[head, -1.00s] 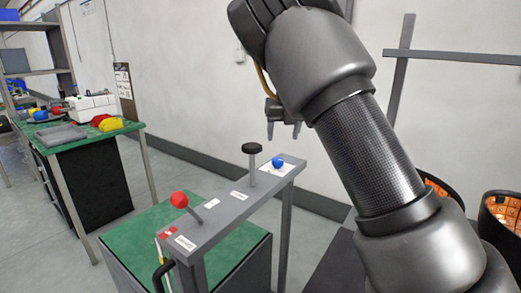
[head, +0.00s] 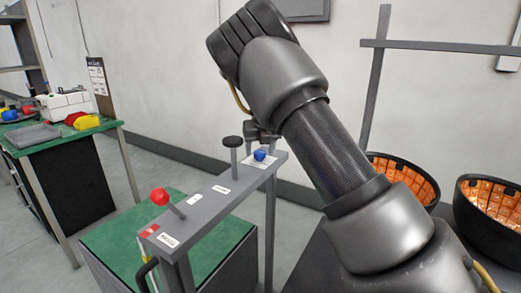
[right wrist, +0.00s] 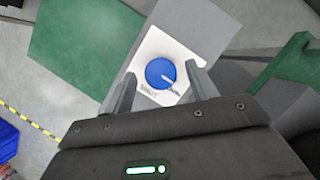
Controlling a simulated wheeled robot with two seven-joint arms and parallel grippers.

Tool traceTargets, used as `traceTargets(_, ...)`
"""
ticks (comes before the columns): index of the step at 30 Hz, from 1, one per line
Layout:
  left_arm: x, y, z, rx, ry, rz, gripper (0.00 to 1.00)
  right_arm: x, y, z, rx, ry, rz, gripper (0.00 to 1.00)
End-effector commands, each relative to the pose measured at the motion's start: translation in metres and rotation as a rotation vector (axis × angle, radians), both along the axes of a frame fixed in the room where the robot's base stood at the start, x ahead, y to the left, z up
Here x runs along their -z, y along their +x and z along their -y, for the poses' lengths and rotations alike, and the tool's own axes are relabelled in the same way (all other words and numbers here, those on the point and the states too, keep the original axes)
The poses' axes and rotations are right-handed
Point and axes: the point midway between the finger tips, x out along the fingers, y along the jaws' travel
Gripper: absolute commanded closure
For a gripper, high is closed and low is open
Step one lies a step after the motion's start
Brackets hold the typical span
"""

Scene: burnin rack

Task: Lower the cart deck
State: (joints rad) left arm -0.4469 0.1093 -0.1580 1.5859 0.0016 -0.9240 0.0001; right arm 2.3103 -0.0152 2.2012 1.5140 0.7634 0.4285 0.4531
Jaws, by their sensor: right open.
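The cart has a green deck (head: 125,240) with a grey control bar (head: 205,208) above it. On the bar are a red ball lever (head: 160,196), tilted, a black round knob on a post (head: 233,142), and a blue knob (head: 260,155) on a white plate. In the right wrist view the blue knob (right wrist: 160,73) has a pale pointer mark, and the plate (right wrist: 150,42) reads what looks like "SHUT". My right gripper (right wrist: 160,76) is open, its fingers on either side of the blue knob; contact cannot be told. My left gripper is out of view.
Two black bins with orange insides (head: 490,205) stand at the right, near my right arm. A green-topped table (head: 60,143) with a grey tray and coloured items is at the left. A wall is behind the cart. Floor is clear between table and cart.

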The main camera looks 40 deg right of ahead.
Motion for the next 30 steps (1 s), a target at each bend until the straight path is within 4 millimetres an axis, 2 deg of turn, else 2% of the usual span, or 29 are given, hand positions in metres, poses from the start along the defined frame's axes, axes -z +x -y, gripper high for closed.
traceTargets(10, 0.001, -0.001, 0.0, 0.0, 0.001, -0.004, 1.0, 0.003, 0.001, 0.001, 0.001, 0.0, 0.0, 0.42)
traceTargets(20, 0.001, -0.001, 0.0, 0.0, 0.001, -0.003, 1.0, 0.003, 0.001, 0.001, 0.001, 0.0, 0.0, 0.86)
traceTargets(27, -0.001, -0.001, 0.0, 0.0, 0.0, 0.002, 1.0, 0.002, 0.001, 0.001, 0.019, -0.001, 0.0, 0.87)
traceTargets(30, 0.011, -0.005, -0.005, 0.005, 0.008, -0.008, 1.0, 0.002, 0.001, 0.001, 0.05, -0.001, -0.002, 0.87)
